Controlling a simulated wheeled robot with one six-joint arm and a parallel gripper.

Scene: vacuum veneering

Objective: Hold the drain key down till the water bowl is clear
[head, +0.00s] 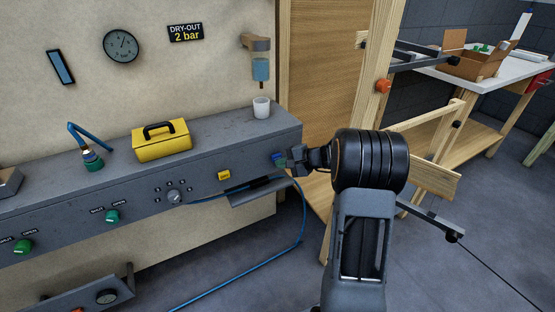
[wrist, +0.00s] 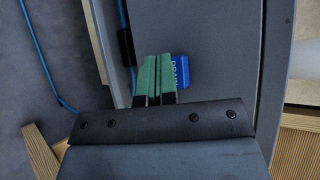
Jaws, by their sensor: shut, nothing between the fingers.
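The blue drain key (wrist: 183,70), lettered DRAIN, is on the grey bench front in the wrist view. In the head view the key (head: 278,157) shows at the bench's right end. My gripper (wrist: 158,58) is shut and empty, its green fingertips together over the key's left part; I cannot tell whether they press it. In the head view my gripper (head: 287,161) reaches the key from the right. The water bowl (head: 260,71) hangs below a tan filter head on the wall and looks blue, as if holding water.
The grey bench (head: 215,135) carries a yellow case (head: 162,140), a white cup (head: 261,107) and a blue-handled tool (head: 91,157). A blue hose (head: 301,225) runs from the bench front to the floor. A wooden frame (head: 365,110) stands close behind my arm.

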